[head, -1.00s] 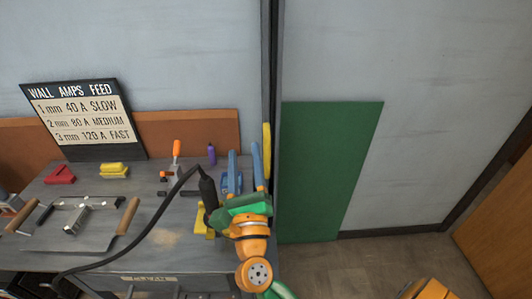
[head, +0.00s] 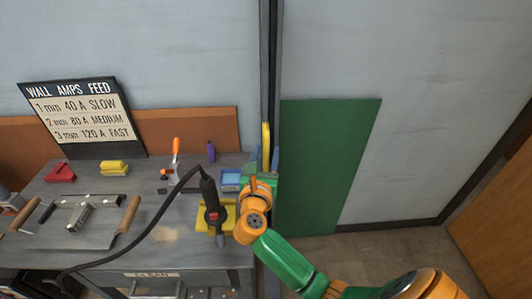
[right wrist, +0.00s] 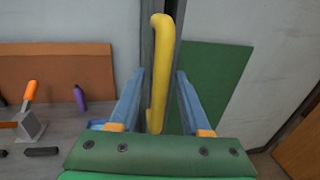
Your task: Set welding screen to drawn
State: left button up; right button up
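The welding screen (head: 325,165) is a flat green panel along the wall, right of a dark upright post; it also shows in the right wrist view (right wrist: 215,85). A yellow upright bar handle (head: 266,138) is at the post. In the right wrist view the handle (right wrist: 159,65) stands between the two blue fingers of my right gripper (right wrist: 157,95). The fingers are spread, with a gap to the handle on both sides. In the head view my right gripper (head: 265,163) partly hides the handle's lower end. My left gripper is not in view.
The grey workbench (head: 165,235) is left of the post, with a black torch (head: 210,195) and its cable in a yellow holder (head: 229,212) near my right gripper. An orange-handled tool (head: 175,155) and a purple bottle (head: 211,151) stand behind. Floor right of the bench is clear.

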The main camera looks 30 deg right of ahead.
grip_shut()
dwell(1.2)
